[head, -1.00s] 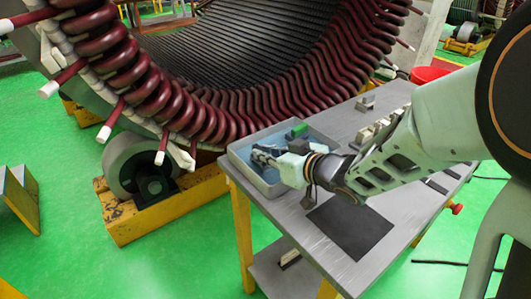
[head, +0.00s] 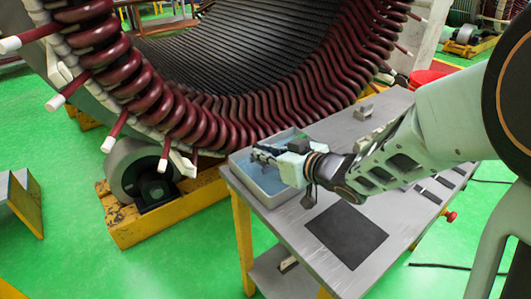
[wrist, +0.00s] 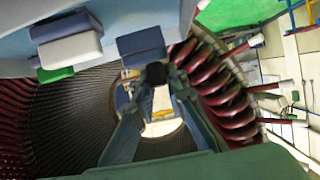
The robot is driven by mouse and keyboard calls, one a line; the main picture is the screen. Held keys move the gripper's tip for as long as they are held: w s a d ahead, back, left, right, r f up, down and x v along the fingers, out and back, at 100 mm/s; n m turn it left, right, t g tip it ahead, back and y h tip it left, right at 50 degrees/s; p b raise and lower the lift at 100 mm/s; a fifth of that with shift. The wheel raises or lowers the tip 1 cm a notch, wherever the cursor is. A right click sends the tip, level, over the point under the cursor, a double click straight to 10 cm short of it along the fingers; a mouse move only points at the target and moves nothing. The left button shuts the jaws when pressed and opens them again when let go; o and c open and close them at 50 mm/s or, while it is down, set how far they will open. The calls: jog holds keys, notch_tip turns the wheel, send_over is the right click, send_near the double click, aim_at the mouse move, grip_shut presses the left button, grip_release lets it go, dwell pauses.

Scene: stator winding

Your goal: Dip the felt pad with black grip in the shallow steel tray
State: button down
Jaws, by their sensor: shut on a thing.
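The shallow steel tray (head: 238,169) lies at the table's far left corner, with a grey rim and bluish inside. My gripper (head: 260,152) is over it, fingers pointing left. In the wrist view the fingertips (wrist: 157,75) are closed on a small black piece, which appears to be the grip of the felt pad. A dark grey-blue block (wrist: 141,47) shows just beyond it; whether it is the pad is unclear. My gripper hides part of the tray, and contact with its bottom cannot be judged.
Pale blocks (wrist: 70,50) and a green piece (wrist: 55,75) show beside the grip in the wrist view. A dark mat (head: 346,235) lies on the table (head: 300,221). The large stator with dark red coils (head: 160,95) stands close behind the tray.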

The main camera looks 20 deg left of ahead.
jog(key=shift+r+p, duration=3)
jog(key=shift+r, duration=0.6)
jog(key=shift+f, duration=0.1)
